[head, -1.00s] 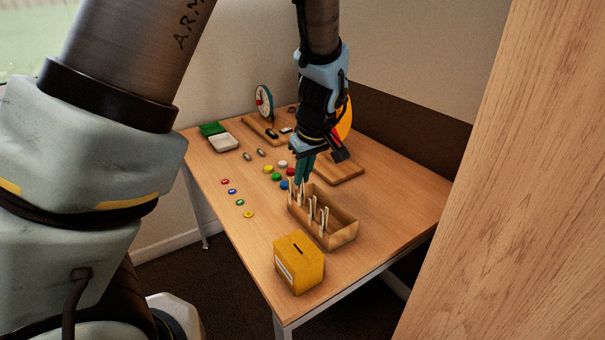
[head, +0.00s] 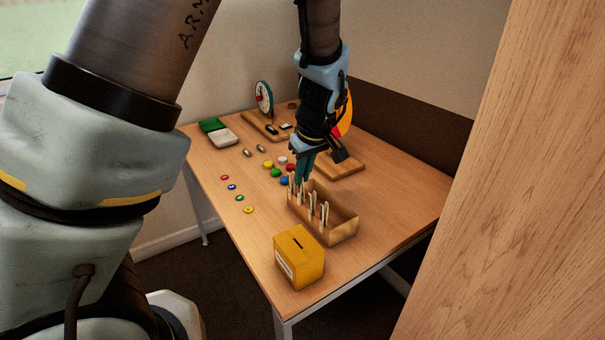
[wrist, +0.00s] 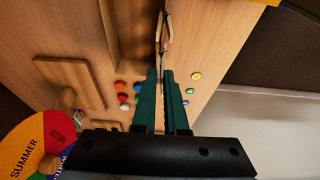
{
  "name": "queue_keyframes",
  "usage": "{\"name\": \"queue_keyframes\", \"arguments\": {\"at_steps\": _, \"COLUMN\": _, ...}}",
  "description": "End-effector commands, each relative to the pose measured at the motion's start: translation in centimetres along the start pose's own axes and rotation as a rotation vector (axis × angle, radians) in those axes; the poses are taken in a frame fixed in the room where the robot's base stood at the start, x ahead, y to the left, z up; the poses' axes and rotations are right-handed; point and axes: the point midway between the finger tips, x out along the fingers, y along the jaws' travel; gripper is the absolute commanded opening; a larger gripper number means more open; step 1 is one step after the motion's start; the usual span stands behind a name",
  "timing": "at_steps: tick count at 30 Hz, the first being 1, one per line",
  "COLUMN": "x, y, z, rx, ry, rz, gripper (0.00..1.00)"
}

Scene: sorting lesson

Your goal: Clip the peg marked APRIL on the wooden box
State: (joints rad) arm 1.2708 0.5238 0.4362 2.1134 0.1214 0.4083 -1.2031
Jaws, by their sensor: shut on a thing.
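The wooden box (head: 343,236) is an open tray near the table's front right. It shows in part at the top of the wrist view (wrist: 137,38). Several pale clothes pegs (head: 312,206) stand along its left wall. My gripper (head: 303,178) is at the box's far left end, pointing down. In the wrist view its two green fingers (wrist: 162,80) are closed together on a thin peg (wrist: 163,32), seen edge-on beside the box wall. I cannot tell whether this peg touches the wall. No lettering on any peg is readable, so the APRIL mark cannot be told.
A yellow slotted box (head: 300,258) stands in front of the wooden box. Coloured counters (head: 276,172) lie close to my gripper's left, and small rings (head: 239,198) farther left. A wooden board (head: 340,166) and a season disc (wrist: 38,145) are behind. The left front table area is clear.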

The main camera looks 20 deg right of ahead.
Motion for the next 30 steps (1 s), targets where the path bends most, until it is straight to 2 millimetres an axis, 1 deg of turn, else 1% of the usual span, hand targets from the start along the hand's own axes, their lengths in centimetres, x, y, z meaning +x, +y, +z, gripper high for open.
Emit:
{"name": "queue_keyframes", "arguments": {"at_steps": 15, "x": 1.4, "y": 0.0, "z": 0.4, "rx": 0.001, "ry": 0.0, "rz": -0.001, "gripper": 0.0}}
{"name": "queue_keyframes", "arguments": {"at_steps": 23, "x": 1.4, "y": 0.0, "z": 0.5, "rx": 0.0, "ry": 0.0, "rz": -0.001, "gripper": 0.0}}
{"name": "queue_keyframes", "arguments": {"at_steps": 24, "x": 1.4, "y": 0.0, "z": 0.5, "rx": 0.0, "ry": 0.0, "rz": -0.001, "gripper": 0.12}}
{"name": "queue_keyframes", "arguments": {"at_steps": 30, "x": 1.4, "y": 0.0, "z": 0.4, "rx": 0.0, "ry": 0.0, "rz": 0.0, "gripper": 0.35}}
